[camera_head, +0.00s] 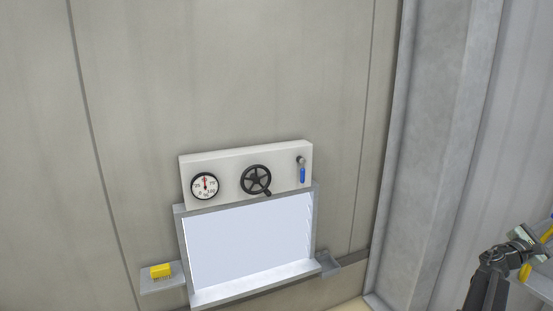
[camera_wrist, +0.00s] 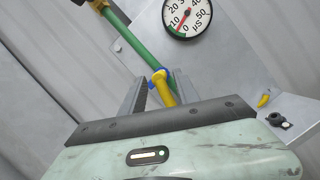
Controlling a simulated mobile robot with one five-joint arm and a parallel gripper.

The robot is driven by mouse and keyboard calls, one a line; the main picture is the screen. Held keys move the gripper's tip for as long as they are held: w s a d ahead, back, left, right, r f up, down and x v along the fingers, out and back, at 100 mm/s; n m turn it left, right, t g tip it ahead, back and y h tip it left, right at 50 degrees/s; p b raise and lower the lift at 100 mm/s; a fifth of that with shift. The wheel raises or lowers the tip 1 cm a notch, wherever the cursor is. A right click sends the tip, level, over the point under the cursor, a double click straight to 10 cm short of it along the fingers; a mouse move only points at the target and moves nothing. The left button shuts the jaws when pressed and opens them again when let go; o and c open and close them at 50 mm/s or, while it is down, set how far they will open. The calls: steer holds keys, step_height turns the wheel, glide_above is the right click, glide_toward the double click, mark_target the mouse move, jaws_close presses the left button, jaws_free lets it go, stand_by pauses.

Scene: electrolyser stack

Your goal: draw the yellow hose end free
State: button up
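The yellow hose end (camera_wrist: 166,92) shows in the wrist view between the two fingers of my gripper (camera_wrist: 158,92). A blue collar (camera_wrist: 160,75) sits at its upper end, where it meets a green pipe (camera_wrist: 127,39). The fingers stand apart on either side of the hose, with a gap visible, so my gripper looks open. The hose's lower part is hidden behind the gripper body. In the head view my gripper (camera_head: 524,238) is at the right edge, by a grey panel with yellow parts partly cut off.
In the wrist view a round gauge (camera_wrist: 187,14) is above, and a small yellow piece (camera_wrist: 263,101) and a black knob (camera_wrist: 276,119) are at the right. In the head view a wall panel (camera_head: 225,166) has a gauge, handwheel and blue-handled valve; a yellow box (camera_head: 161,270) sits on a side shelf.

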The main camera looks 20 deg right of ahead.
steer(key=shift+c, duration=0.4)
jaws_close()
steer(key=shift+a, duration=0.1)
steer(key=shift+a, duration=1)
steer(key=shift+s+a, duration=0.15)
steer(key=shift+a, duration=1.85)
